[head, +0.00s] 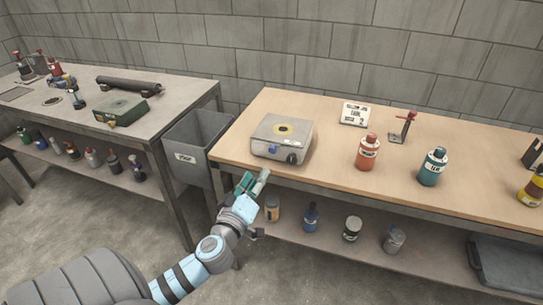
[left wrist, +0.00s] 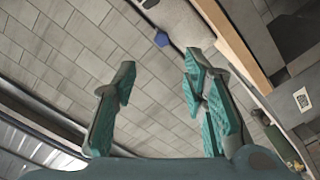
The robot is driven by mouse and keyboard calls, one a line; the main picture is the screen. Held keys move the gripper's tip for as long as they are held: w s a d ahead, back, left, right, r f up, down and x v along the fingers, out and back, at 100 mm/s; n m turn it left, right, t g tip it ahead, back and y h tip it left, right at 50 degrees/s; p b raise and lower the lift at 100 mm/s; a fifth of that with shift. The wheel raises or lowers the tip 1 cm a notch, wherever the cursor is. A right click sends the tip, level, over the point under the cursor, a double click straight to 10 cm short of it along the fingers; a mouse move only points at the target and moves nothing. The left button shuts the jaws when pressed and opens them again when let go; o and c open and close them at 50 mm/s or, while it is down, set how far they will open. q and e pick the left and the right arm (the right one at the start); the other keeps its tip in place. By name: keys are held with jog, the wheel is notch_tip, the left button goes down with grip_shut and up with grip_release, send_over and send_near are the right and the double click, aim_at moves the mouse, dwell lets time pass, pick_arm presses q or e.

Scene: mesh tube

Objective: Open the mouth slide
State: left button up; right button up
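A grey metal box (head: 283,136) stands on the left part of the wooden bench top. I cannot tell which part is the mouth slide. My left gripper (head: 254,181) is in front of the bench edge, below and left of the box, apart from it. In the left wrist view its fingers (left wrist: 160,68) are spread with nothing between them; a blue piece (left wrist: 161,38) shows beyond them. My right gripper is not in view.
A red bottle (head: 368,152), a teal bottle (head: 433,167) and a sign (head: 355,114) stand right of the box. A grey bin (head: 184,158) hangs between the benches. The lower shelf (head: 325,246) holds several containers. The bench front edge lies close to my left gripper.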

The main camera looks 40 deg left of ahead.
aim_at(271, 151)
pick_arm(q)
jog(key=p+x, duration=0.1)
jog(key=x, duration=1.2)
jog(key=shift+a, duration=0.15)
grip_shut()
jog(key=shift+s, duration=0.1)
